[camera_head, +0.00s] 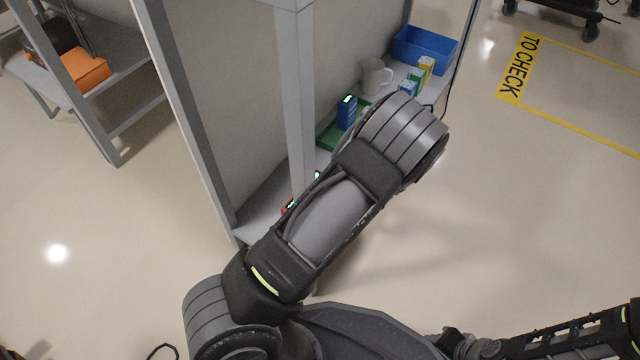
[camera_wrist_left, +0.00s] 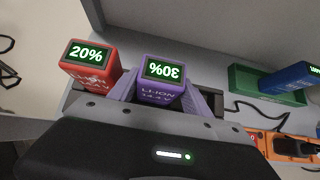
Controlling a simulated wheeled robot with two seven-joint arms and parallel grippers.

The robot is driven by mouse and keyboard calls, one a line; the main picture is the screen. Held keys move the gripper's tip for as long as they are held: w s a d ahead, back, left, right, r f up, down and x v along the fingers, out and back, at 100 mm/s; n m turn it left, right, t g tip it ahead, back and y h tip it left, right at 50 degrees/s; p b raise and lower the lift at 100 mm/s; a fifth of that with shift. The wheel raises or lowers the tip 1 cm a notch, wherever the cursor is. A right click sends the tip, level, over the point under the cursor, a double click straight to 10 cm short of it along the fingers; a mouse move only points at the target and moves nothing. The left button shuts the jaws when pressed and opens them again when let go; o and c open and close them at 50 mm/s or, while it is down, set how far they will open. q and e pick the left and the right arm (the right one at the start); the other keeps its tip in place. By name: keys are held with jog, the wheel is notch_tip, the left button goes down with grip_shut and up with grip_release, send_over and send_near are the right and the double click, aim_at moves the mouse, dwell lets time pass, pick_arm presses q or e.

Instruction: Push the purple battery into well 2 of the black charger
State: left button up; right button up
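The purple battery (camera_wrist_left: 160,85) stands in the left wrist view with its display lit, between the two fingers of my left gripper (camera_wrist_left: 163,100), which appear closed against its sides. The red battery (camera_wrist_left: 90,65), reading 20%, stands just left of it. The black charger is mostly hidden behind my gripper's dark body; a dark part (camera_wrist_left: 212,92) shows to the right of the purple battery. The wells and how deep the battery sits are not visible. In the head view my left arm hides its gripper and the charger. My right gripper (camera_head: 468,346) is small and unclear at the bottom.
A green tray (camera_wrist_left: 245,82) with a blue battery (camera_wrist_left: 290,78) lies to the right on the shelf. An orange device (camera_wrist_left: 285,147) and a black cable are nearby. A grey post (camera_head: 296,100) stands close to my left arm. A mug (camera_head: 374,76) and blue bin (camera_head: 424,50) are farther back.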

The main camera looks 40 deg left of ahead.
pick_arm(q)
jog(key=o, duration=0.5)
jog(key=p+v, duration=0.3)
jog(key=v, duration=0.5)
jog(key=shift+f, duration=0.15)
dwell(0.4)
